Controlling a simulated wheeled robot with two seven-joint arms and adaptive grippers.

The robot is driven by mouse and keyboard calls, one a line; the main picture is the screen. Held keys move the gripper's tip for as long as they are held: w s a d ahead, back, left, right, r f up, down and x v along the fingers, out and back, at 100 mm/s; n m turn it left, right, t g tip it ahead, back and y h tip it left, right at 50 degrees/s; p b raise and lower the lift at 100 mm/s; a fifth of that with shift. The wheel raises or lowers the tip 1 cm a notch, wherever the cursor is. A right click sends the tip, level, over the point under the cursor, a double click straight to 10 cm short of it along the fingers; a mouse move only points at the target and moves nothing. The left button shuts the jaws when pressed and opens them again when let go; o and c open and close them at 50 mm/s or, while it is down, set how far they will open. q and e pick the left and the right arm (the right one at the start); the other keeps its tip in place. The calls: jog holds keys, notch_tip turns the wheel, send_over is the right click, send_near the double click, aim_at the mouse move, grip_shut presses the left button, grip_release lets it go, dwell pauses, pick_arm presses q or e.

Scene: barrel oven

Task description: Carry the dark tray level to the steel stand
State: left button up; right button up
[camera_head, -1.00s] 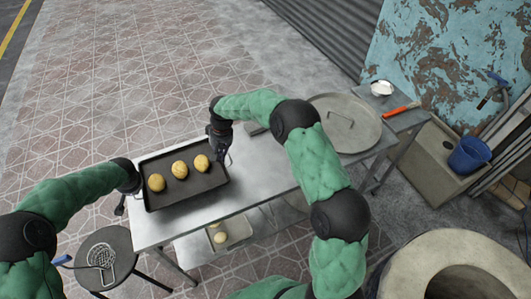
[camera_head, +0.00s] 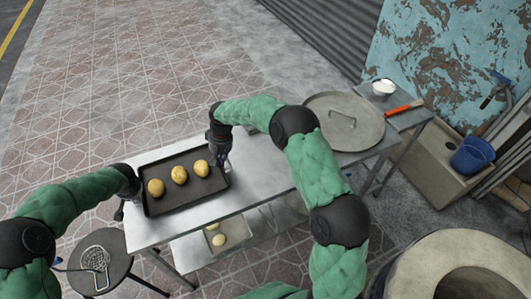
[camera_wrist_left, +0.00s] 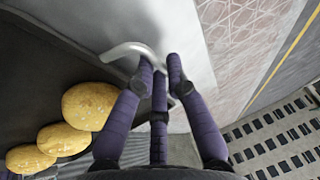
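The dark tray (camera_head: 186,197) lies level on the steel-topped table (camera_head: 255,172), at its left part. It carries three round golden buns (camera_head: 179,175). My left gripper (camera_head: 122,212) is at the tray's left end. My right gripper (camera_head: 222,163) points down at the tray's right end. Its fingertips are too small and dark to tell their grip. I cannot tell which surface is the steel stand.
A large round metal lid (camera_head: 343,122) lies right of my right arm. Beyond it are a white bowl (camera_head: 384,87) and an orange-handled tool (camera_head: 403,108). A round stool (camera_head: 118,268) with a wire skimmer (camera_head: 95,259) stands front left. A barrel oven (camera_head: 410,262) is front right.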

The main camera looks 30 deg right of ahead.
pick_arm(q)
jog(key=o, duration=0.4)
jog(key=shift+s+d, duration=0.1)
jog(key=shift+d, duration=0.2)
pick_arm(e)
jog(key=o, duration=0.4)
jog(key=shift+s+a, duration=0.1)
jog(key=shift+a, duration=0.2)
pick_arm(q)
jog(key=shift+a, duration=0.1)
pick_arm(e)
jog(key=shift+d, duration=0.1)
jog(key=shift+d+r, duration=0.1)
pick_arm(q)
jog(key=shift+a+r, duration=0.1)
pick_arm(e)
jog(key=shift+r, duration=0.1)
